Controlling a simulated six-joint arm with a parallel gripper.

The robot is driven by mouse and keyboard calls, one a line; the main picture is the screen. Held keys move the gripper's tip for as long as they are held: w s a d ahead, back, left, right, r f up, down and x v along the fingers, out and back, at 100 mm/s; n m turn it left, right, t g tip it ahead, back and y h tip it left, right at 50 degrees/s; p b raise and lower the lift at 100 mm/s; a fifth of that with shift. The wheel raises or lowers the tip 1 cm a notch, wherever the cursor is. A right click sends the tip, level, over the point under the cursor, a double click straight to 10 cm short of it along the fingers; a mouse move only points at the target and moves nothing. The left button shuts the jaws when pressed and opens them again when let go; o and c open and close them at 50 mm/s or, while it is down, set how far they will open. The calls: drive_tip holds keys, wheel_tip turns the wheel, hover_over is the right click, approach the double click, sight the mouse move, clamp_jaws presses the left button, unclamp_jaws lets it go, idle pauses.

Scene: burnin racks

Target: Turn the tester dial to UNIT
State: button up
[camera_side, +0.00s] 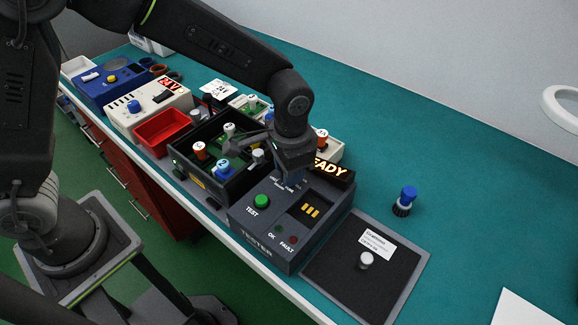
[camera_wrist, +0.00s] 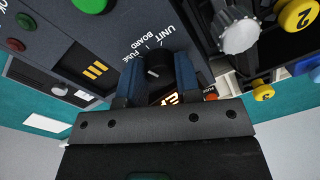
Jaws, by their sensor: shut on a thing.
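The dark tester (camera_side: 237,218) stands near the front edge of the bench, and my gripper (camera_side: 293,178) points down at its top panel. In the wrist view my gripper (camera_wrist: 158,70) is shut on the dark tester dial (camera_wrist: 154,72), with one blue fingertip on each side. The labels UNIT, BOARD and FUSE (camera_wrist: 131,57) are printed around the dial. A short white mark shows on the dial, but I cannot tell surely which label it points to. In the side view the dial is hidden by my gripper.
The tester carries a green TEST button (camera_side: 261,202) and a lit display reading "EADY" (camera_side: 332,172), partly covered. A dark tray (camera_side: 208,148) with several knobbed units sits left of it. A black mat (camera_side: 340,270) lies right, and a blue-capped part (camera_side: 405,199) stands beyond.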

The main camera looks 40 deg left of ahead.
drive_tip(key=m, duration=0.5)
drive_tip(key=shift+r+m, duration=0.1)
drive_tip(key=shift+m, duration=0.2)
drive_tip(key=m, duration=0.5)
drive_tip(key=shift+h, duration=0.3)
drive_tip(key=shift+m, duration=0.4)
drive_tip(key=o, duration=0.6)
drive_tip(key=shift+o, duration=0.2)
wheel_tip(320, 180, up, 14)
drive_tip(key=shift+s, duration=0.35)
drive_tip(key=s+a+r+n+t, duration=0.2)
drive_tip(key=s+a+n+t, duration=0.3)
drive_tip(key=s+a+n, duration=1)
drive_tip(key=shift+s+a+n, duration=0.2)
drive_tip(key=shift+a+n, duration=0.5)
drive_tip(key=shift+a, duration=0.05)
